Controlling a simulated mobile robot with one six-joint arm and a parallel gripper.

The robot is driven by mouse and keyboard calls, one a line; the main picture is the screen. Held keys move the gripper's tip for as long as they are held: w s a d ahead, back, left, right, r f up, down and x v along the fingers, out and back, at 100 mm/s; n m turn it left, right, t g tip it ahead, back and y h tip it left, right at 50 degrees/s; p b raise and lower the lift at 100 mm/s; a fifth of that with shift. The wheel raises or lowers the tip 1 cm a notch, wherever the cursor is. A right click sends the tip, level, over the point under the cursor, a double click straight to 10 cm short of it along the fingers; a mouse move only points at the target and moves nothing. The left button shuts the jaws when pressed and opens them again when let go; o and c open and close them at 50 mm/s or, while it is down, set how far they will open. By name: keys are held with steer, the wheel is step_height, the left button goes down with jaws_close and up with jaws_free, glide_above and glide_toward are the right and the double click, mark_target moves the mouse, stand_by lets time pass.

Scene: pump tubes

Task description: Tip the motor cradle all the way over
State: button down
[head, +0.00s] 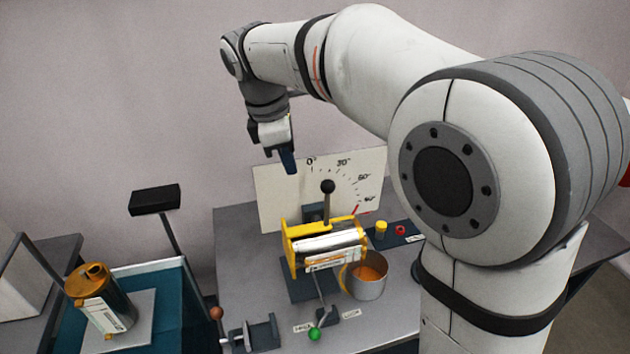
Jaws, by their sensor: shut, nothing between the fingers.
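The motor cradle (288,250) is a yellow frame holding a silver cylinder (330,246), on a dark stand on the grey table. A dark lever with a black ball knob (327,187) rises nearly upright behind the cylinder. A white angle board (275,195) stands behind, marked from 0° at the top round to higher angles at the right, with a small red mark near its lower right. My gripper (288,170) is shut and empty, pointing down above and left of the knob, apart from the cradle. The cradle's exact tilt is hard to tell.
A metal cup (368,285) with orange contents stands at the cradle's right front. A green-knobbed lever (314,333) and a grey clamp (252,335) are in front. A dark panel with yellow and red buttons (400,230) is at right. An amber canister (97,295) stands at left.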

mark_target(329, 181)
steer(key=w+d+f+p, duration=0.1)
steer(key=w+d+f, duration=0.1)
steer(key=d+f, duration=0.2)
step_height(329, 181, down, 4)
steer(key=shift+d+r+n+p, duration=0.2)
steer(key=shift+n+p, duration=0.1)
steer(key=shift+n, duration=0.1)
stand_by(0.4)
steer(key=d, duration=0.1)
steer(key=w+d+p, duration=0.1)
steer(key=d, duration=0.1)
steer(key=shift+d+r, duration=0.2)
steer(key=shift+a, duration=0.1)
